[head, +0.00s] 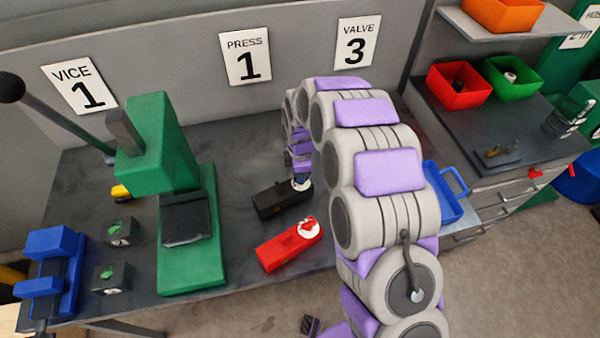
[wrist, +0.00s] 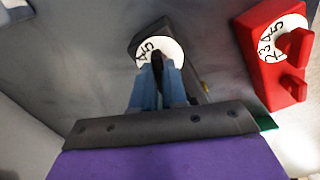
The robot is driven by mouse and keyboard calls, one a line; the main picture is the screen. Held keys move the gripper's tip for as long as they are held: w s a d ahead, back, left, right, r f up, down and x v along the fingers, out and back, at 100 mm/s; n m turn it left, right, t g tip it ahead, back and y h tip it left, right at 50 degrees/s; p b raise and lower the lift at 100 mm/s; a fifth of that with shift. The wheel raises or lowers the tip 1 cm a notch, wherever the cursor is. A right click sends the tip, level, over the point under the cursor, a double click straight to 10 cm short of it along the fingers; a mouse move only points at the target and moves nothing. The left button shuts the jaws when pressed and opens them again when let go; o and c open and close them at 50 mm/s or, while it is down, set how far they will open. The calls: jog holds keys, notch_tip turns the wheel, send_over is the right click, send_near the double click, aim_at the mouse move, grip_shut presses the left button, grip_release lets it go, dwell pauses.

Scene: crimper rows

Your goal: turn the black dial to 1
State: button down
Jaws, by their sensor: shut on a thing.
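The black dial is a dark block (head: 268,203) on the grey bench with a round white numbered face at its right end. In the wrist view its white face (wrist: 147,43) shows digits that look like 4 and 5 at the left. My gripper (head: 300,181) comes down on this face from above. In the wrist view the blue fingers of my gripper (wrist: 159,68) are closed on the dark knob at the centre of the face. The fingers hide much of the face, and I cannot tell which number the dial is set to.
A similar red block with a dial (head: 285,250) lies close by, nearer the bench's front edge. A green press (head: 190,250) and a blue vice (head: 50,265) stand to the left. A blue tray (head: 447,205) is right of my arm. Signs hang on the back wall.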

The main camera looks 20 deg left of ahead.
jog(key=c, duration=1.2)
grip_release()
jog(key=shift+o, duration=0.2)
notch_tip(320, 180, up, 17)
jog(key=shift+p, duration=0.45)
jog(key=shift+o, duration=0.3)
jog(key=shift+r, duration=0.1)
